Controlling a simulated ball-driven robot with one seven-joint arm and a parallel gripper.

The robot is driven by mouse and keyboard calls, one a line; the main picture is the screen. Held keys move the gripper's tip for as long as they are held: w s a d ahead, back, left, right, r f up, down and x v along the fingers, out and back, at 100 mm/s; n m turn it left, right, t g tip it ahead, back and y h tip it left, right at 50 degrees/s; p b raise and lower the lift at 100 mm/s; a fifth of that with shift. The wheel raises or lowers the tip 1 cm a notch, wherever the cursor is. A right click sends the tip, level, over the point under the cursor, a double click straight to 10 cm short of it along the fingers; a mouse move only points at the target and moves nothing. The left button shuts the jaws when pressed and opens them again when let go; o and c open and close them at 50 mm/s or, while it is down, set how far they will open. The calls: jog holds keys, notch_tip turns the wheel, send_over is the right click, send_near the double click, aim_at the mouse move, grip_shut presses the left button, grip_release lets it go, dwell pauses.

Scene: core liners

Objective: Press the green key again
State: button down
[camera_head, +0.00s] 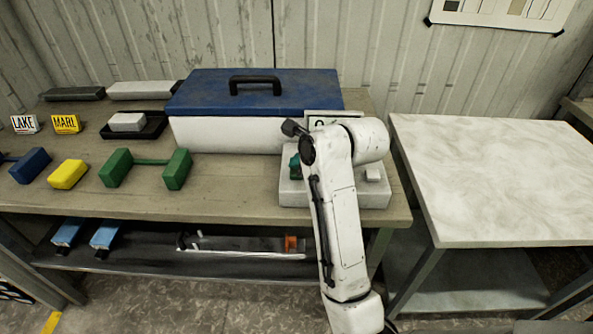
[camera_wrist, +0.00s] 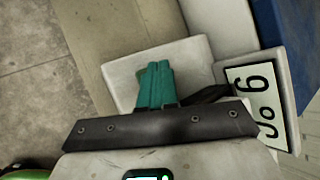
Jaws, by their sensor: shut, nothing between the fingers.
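A white box (camera_head: 342,196) sits at the right end of the bench, partly hidden behind my arm. My gripper (camera_head: 295,168) is at the left part of this box, its teal fingers close to the box top. In the wrist view the teal fingers (camera_wrist: 155,72) are together with nothing between them, over the white box top (camera_wrist: 192,58). I cannot tell if they touch it. A pale display (camera_wrist: 254,100) with dark characters stands beside the box. I see no green key; the fingers may hide it.
A white chest with a blue lid (camera_head: 240,92) stands behind the box. Green-capped (camera_head: 176,169), yellow (camera_head: 68,174) and blue (camera_head: 30,166) pieces lie on the left. A black tray (camera_head: 152,133) holds a white block. A clear pale table (camera_head: 490,180) stands right.

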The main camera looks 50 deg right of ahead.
jog(key=shift+f, duration=0.5)
dwell(0.6)
jog(key=shift+r, duration=0.1)
jog(key=shift+r+p, duration=0.75)
jog(key=shift+r, duration=0.1)
notch_tip(320, 180, up, 5)
jog(key=p, duration=0.5)
dwell(0.9)
